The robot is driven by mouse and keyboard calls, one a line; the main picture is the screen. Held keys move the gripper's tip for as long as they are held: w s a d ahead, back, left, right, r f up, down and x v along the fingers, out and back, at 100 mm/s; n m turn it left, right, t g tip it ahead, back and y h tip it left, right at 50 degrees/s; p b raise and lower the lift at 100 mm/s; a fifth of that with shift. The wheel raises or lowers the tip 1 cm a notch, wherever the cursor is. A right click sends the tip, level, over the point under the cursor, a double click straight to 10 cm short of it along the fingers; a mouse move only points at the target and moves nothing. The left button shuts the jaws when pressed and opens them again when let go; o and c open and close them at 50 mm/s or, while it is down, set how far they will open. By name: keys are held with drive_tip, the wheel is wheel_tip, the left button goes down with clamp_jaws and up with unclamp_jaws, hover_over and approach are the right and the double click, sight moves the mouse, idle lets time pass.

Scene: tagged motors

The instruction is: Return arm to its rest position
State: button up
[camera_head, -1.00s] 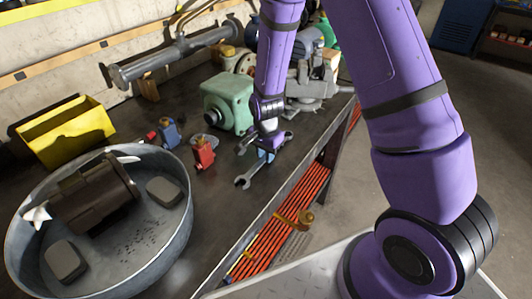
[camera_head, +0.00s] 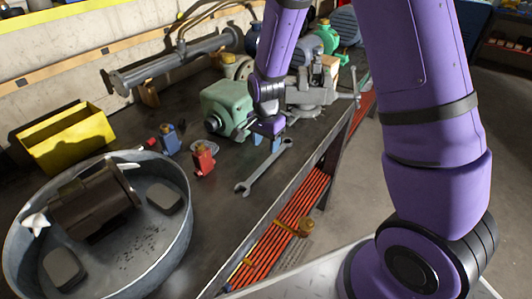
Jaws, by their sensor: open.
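My gripper (camera_head: 267,141) points down over the workbench (camera_head: 225,215), beside the green machine. Its two blue fingers are apart, and I see nothing between them. A grey wrench (camera_head: 262,168) lies on the bench just in front of the fingers. I cannot tell how high the fingertips are above the bench. My purple arm comes in from the right and bends down to the gripper. A small blue motor (camera_head: 169,140) and a small red motor (camera_head: 203,161) stand on the bench to the left, apart from the gripper.
A round metal tray (camera_head: 181,235) at front left holds a dark brown motor (camera_head: 97,200) and grey blocks. A yellow bin (camera_head: 68,140) stands behind it. The green machine (camera_head: 228,104) and a grey vise (camera_head: 308,95) crowd the gripper. Floor right of the bench is clear.

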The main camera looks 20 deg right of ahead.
drive_tip(key=s+d+r+n+t, duration=0.1)
drive_tip(key=s+r+n, duration=0.15)
drive_tip(key=r, duration=0.45)
drive_tip(key=s+d+r+n+t, duration=0.1)
drive_tip(key=s+d+r, duration=0.15)
drive_tip(key=r, duration=0.55)
drive_tip(key=s+r+n, duration=0.2)
drive_tip(key=s+r, duration=0.2)
drive_tip(key=r, duration=0.3)
drive_tip(key=s+d+r+n+t, duration=0.1)
drive_tip(key=s+r, duration=0.3)
drive_tip(key=s, duration=0.4)
drive_tip(key=s+d+r+n+t, duration=0.2)
drive_tip(key=s+r+n, duration=0.2)
drive_tip(key=s, duration=0.4)
drive_tip(key=shift+d+r+n, duration=0.3)
drive_tip(key=shift+r+n, duration=0.05)
drive_tip(key=shift+r, duration=0.25)
